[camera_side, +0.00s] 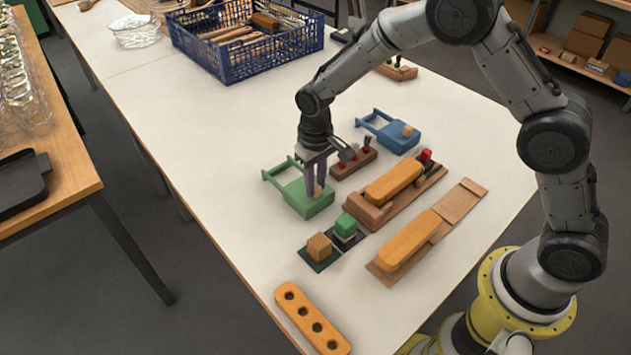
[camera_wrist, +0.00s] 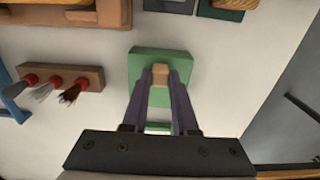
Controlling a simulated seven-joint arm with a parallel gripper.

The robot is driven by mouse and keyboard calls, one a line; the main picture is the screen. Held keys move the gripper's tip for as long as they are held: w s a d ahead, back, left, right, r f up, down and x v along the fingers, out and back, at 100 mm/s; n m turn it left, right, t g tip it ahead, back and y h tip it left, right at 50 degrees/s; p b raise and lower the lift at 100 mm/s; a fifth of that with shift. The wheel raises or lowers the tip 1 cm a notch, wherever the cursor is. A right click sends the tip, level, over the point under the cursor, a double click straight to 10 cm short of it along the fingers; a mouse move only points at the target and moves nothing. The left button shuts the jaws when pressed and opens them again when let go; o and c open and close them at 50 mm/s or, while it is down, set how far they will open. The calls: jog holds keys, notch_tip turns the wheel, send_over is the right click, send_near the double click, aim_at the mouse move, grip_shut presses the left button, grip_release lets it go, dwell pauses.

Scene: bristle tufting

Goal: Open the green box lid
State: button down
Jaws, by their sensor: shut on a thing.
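The green box (camera_side: 300,205) sits on the white table, with two thin green rails joined by a crossbar reaching out behind it to the upper left. Its flat green lid also shows in the wrist view (camera_wrist: 145,58). A small wooden knob (camera_wrist: 160,74) stands on the lid. My gripper (camera_side: 317,190) points down over the box, its fingers shut on the knob from both sides. In the wrist view the gripper (camera_wrist: 160,80) partly hides the lid and rails. The lid appears to lie over the box; its inside is not visible.
A blue box (camera_side: 395,140) with a similar knob and rails stands behind. A brown holder (camera_side: 352,165) with small brushes is close by on the right. Wooden blocks sit to the front right, and an orange holed bar (camera_side: 312,318) lies in front. The table left of the rails is clear.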

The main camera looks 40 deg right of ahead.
jog(key=shift+w, duration=0.1)
dwell(0.7)
jog(key=w, duration=0.9)
jog(key=shift+w+r, duration=0.15)
jog(key=shift+w, duration=0.1)
jog(key=c, duration=0.7)
grip_release()
jog(key=shift+s, duration=0.1)
notch_tip(320, 180, up, 14)
jog(key=shift+f, duration=0.15)
jog(key=shift+d, duration=0.1)
